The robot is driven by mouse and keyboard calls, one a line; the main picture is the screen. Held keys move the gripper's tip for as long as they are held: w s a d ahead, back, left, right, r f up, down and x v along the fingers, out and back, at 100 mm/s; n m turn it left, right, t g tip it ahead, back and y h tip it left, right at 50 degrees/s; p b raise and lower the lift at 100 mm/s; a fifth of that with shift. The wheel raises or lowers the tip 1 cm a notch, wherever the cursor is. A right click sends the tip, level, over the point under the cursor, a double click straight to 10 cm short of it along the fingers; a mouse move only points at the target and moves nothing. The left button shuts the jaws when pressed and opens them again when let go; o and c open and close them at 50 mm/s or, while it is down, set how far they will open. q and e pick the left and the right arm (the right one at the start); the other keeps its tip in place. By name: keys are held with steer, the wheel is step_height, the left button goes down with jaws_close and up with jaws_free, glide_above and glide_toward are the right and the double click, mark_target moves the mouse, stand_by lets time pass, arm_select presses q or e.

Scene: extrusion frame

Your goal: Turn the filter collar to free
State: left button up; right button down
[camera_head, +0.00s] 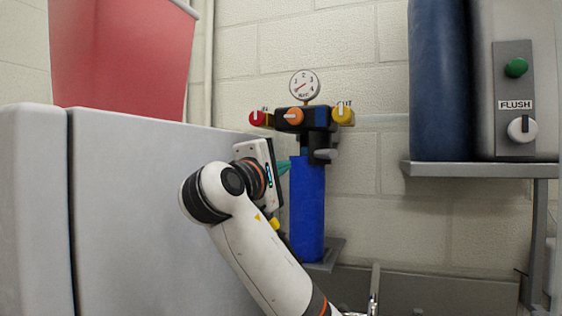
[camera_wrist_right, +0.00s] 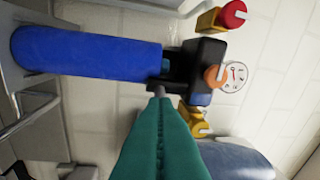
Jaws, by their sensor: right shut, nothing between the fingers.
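The filter unit has a blue bowl (camera_head: 307,205), also in the right wrist view (camera_wrist_right: 90,52), hanging upright below a dark head. Between them is the dark collar (camera_head: 306,150), also in the wrist view (camera_wrist_right: 170,68), partly hidden. A grey stub (camera_head: 325,154) sticks out on its right side. It also shows in the wrist view (camera_wrist_right: 159,90), right at my fingertips. My right gripper (camera_head: 284,166) is left of the bowl's top, its green fingers (camera_wrist_right: 159,102) shut and empty. I cannot tell whether they touch the stub. My left gripper is not in view.
Red (camera_head: 258,118), orange (camera_head: 294,116) and yellow (camera_head: 342,116) knobs and a gauge (camera_head: 304,84) sit on the unit. A grey cabinet (camera_head: 150,200) stands left. A shelf (camera_head: 480,170) with a blue tank (camera_head: 438,80) and FLUSH panel (camera_head: 514,105) is at right.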

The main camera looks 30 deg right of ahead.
mark_target(321, 156)
steer(key=w+d+p, duration=0.1)
steer(key=d, duration=0.1)
steer(key=w+d+r+p, duration=0.1)
steer(key=d, duration=0.2)
steer(key=w+d+p, duration=0.1)
steer(key=d, duration=0.2)
steer(key=shift+d+r+p, duration=0.2)
steer(key=shift+r+p, duration=0.15)
steer(key=shift+s+d, duration=0.25)
steer(key=shift+d, duration=0.25)
steer(key=shift+w+a, duration=0.1)
